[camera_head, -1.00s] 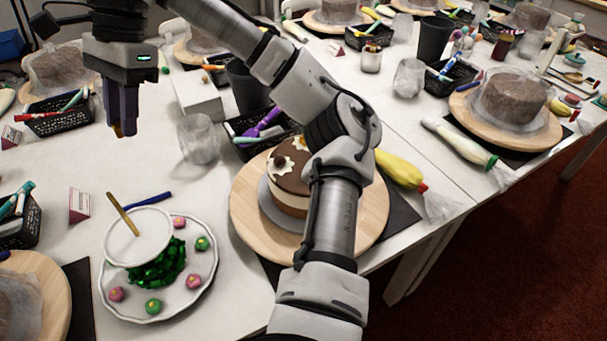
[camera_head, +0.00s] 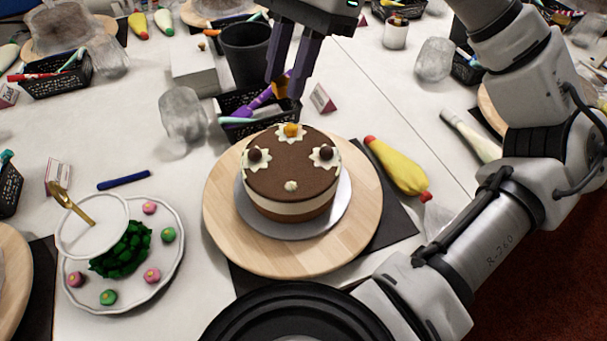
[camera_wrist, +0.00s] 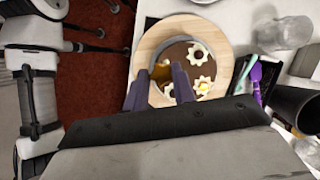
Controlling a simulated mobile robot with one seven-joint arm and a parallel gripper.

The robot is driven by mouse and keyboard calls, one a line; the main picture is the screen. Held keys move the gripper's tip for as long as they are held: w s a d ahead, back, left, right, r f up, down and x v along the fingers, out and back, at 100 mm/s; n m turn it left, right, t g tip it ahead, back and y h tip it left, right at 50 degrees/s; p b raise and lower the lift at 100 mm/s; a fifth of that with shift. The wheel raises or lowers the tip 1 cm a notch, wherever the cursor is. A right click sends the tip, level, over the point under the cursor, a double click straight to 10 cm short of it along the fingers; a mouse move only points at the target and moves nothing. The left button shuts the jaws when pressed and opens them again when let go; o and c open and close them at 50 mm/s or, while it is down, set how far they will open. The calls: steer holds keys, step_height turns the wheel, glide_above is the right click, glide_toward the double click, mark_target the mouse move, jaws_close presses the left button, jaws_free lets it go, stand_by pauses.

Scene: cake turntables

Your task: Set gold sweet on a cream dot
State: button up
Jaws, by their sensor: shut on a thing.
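My gripper (camera_head: 284,88) is shut on a gold sweet (camera_head: 280,87), held in the air above and behind the cake in the head view. In the wrist view, the sweet (camera_wrist: 161,72) shows between the fingers, with the cake (camera_wrist: 183,50) below. The chocolate-topped cake (camera_head: 282,170) stands on a silver board. Its cream dots include a left one (camera_head: 247,163) and a right one (camera_head: 326,163), each bearing a dark brown sweet, and a back one (camera_head: 280,135) bearing a gold sweet. The small front cream dot (camera_head: 291,186) is bare.
The cake is on a round wooden turntable (camera_head: 222,225). A black basket (camera_head: 232,130) with pens and a dark cup (camera_head: 245,55) stand behind it. A yellow piping bag (camera_head: 396,165) lies right. A white plate (camera_head: 170,265) with small sweets is at left.

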mark_target(288, 190)
step_height(288, 190, down, 20)
steer(key=shift+s+r+b, duration=0.1)
steer(key=shift+b, duration=0.35)
steer(key=o, duration=0.9)
steer(key=shift+o, duration=0.2)
steer(key=v, duration=1.2)
